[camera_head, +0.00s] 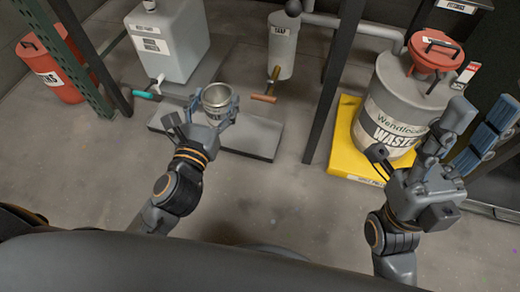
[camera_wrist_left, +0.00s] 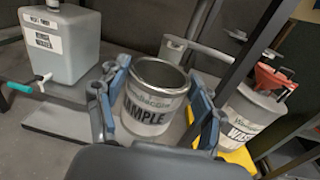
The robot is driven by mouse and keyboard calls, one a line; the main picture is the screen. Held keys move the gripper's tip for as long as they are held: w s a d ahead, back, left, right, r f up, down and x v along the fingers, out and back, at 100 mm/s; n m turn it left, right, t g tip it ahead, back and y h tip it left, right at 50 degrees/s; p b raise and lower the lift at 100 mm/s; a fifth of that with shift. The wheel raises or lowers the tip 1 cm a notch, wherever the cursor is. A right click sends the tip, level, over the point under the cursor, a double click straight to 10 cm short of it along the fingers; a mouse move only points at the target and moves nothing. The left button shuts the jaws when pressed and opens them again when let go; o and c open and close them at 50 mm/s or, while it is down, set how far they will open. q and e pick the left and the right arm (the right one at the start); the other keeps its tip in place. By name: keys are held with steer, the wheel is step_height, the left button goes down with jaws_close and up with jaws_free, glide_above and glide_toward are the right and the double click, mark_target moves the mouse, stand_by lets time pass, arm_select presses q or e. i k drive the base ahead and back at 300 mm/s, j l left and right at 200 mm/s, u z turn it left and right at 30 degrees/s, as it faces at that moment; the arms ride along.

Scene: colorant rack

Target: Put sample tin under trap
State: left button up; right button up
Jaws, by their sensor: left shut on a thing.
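The sample tin (camera_head: 215,104) is an open-topped metal can with a pale label. In the left wrist view the tin (camera_wrist_left: 152,108) shows the word SAMPLE, stands about upright and looks empty inside. My left gripper (camera_head: 207,112) is shut on it, with blue-grey fingers at both sides. The trap (camera_head: 283,48) is a grey cylinder labelled TRAP, up and right of the tin, with a copper-coloured outlet (camera_head: 265,97) below it. My right gripper (camera_head: 440,140) is in front of the waste drum, its fingers apart with nothing seen between them.
A grey slab (camera_head: 262,138) lies on the floor beneath the tin and trap. A white rinse container (camera_head: 168,40) with a teal-handled tap (camera_head: 147,94) is at left. Dark posts (camera_head: 335,85) stand right of the trap. A waste drum (camera_head: 395,95) stands on a yellow base (camera_head: 345,165).

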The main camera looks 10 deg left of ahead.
mark_target(265, 138)
steer(key=j+z, duration=0.1)
steer(key=z, duration=0.3)
steer(key=k+z, duration=0.1)
steer(key=z, duration=0.25)
steer(key=j+z, duration=0.1)
steer(key=z, duration=0.3)
steer(key=k+j, duration=0.1)
steer(key=j, duration=0.6)
steer(key=k+z, duration=0.05)
